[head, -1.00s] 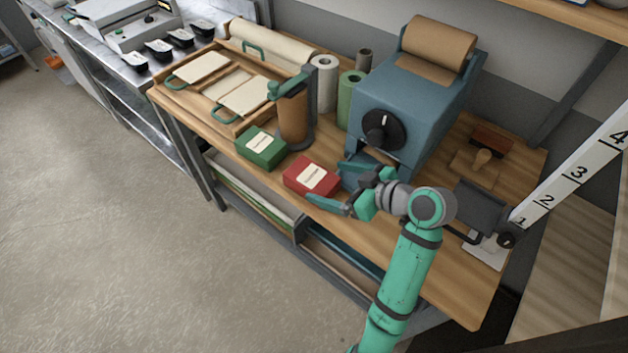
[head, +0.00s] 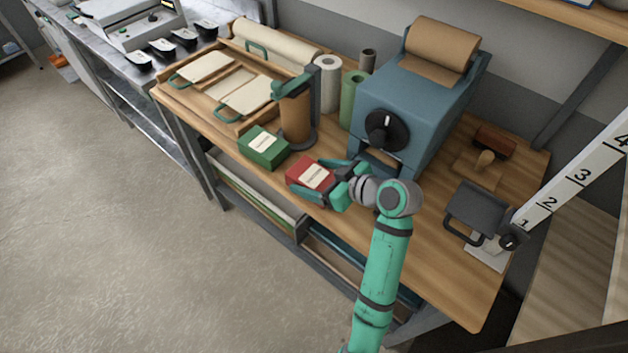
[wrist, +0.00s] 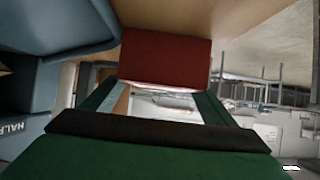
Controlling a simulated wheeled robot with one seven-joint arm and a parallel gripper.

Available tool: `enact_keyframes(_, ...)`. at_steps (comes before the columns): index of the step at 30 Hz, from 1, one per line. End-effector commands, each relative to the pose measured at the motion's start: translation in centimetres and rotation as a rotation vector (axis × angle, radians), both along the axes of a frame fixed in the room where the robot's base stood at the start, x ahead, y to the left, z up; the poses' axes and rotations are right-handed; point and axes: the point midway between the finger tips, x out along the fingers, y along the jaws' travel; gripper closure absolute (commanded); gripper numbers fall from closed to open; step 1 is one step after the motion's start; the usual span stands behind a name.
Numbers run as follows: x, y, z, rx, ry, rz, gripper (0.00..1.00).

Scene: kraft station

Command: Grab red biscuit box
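The red biscuit box (head: 310,173) with a pale label lies on the wooden table near its front edge. My gripper (head: 306,178) reaches it from the right, with one finger along the front side and the other along the back side. The fingers look spread about as wide as before, and no firm grip shows. In the wrist view the red box (wrist: 165,58) fills the space ahead of and between the two fingers (wrist: 158,88). Whether either finger touches it is hard to tell.
A green box (head: 264,147) sits just left of the red box. A brown roll on a stand (head: 296,115) is behind it. A blue machine (head: 410,110) with a black dial stands close behind my gripper. The table's front edge is close by.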

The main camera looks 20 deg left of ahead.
Motion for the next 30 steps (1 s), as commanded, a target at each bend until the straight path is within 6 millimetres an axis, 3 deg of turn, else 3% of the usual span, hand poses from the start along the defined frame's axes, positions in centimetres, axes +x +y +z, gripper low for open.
enact_keyframes(1, 0.0, 0.0, 0.0, 0.000, 0.000, 0.000, 0.34)
enact_keyframes(4, 0.0, 0.0, 0.0, 0.000, 0.000, 0.000, 0.58)
enact_keyframes(5, 0.0, 0.0, 0.0, 0.000, 0.000, 0.000, 0.62)
enact_keyframes(20, 0.0, 0.0, 1.2, 0.000, -0.003, 0.001, 0.62)
enact_keyframes(25, -0.1, 0.1, 3.6, 0.000, -0.006, 0.003, 0.62)
enact_keyframes(30, -2.5, 1.7, 6.8, -0.001, -0.008, 0.004, 0.62)
